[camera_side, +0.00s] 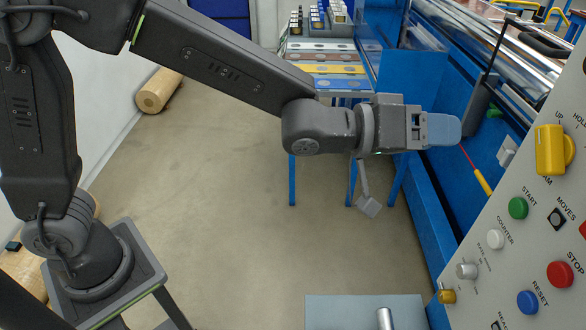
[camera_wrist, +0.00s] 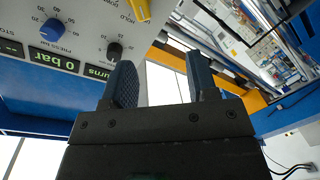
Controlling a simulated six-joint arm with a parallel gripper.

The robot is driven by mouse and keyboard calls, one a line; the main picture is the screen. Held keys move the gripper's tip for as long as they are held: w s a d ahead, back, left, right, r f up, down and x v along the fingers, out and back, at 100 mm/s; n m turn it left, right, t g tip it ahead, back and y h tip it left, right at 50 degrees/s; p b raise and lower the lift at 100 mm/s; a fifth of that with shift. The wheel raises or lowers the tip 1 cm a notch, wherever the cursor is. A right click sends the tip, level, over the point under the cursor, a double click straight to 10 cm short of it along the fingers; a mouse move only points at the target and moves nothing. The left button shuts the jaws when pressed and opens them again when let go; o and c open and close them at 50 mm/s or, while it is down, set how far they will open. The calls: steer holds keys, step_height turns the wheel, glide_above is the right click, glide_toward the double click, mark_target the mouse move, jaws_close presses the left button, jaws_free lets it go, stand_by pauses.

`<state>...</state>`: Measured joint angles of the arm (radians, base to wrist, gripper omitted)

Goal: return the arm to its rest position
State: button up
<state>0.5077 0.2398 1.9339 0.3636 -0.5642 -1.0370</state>
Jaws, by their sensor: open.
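My gripper (camera_side: 443,130) is stretched out level to the right in the side view, in front of the blue winder machine (camera_side: 395,45). Its blue-grey fingers point toward the upper part of the control panel (camera_side: 540,215) and look apart from it. In the wrist view my gripper (camera_wrist: 160,85) has its two fingers spread with nothing between them. The panel's dials and "0 bar" display (camera_wrist: 55,60) show beyond the fingers at the left. My arm reaches across from the left.
A yellow switch (camera_side: 552,150) and green, red and blue buttons sit on the panel, close to the gripper. A table with coloured strips (camera_side: 325,69) stands behind the arm. A grey table (camera_side: 345,312) with a metal cylinder (camera_side: 385,318) is at the front. Open floor lies between.

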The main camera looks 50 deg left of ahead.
steer(key=s+a+n+g+y, duration=0.1)
steer(key=s+a+y, duration=0.25)
steer(key=a, duration=0.55)
steer(key=s+a+g+y, duration=0.15)
steer(key=a+y, duration=0.35)
steer(key=a, duration=0.5)
steer(key=s+a+f+g+y, duration=0.1)
steer(key=s+a, duration=0.3)
steer(key=s, duration=0.5)
steer(key=s+a+f+m+g+y, duration=0.1)
steer(key=s+a+f+g, duration=0.2)
steer(key=s, duration=0.6)
steer(key=shift+a+f+g, duration=0.4)
steer(key=shift+a+g, duration=0.15)
steer(key=shift+a, duration=0.6)
steer(key=shift+y, duration=0.25)
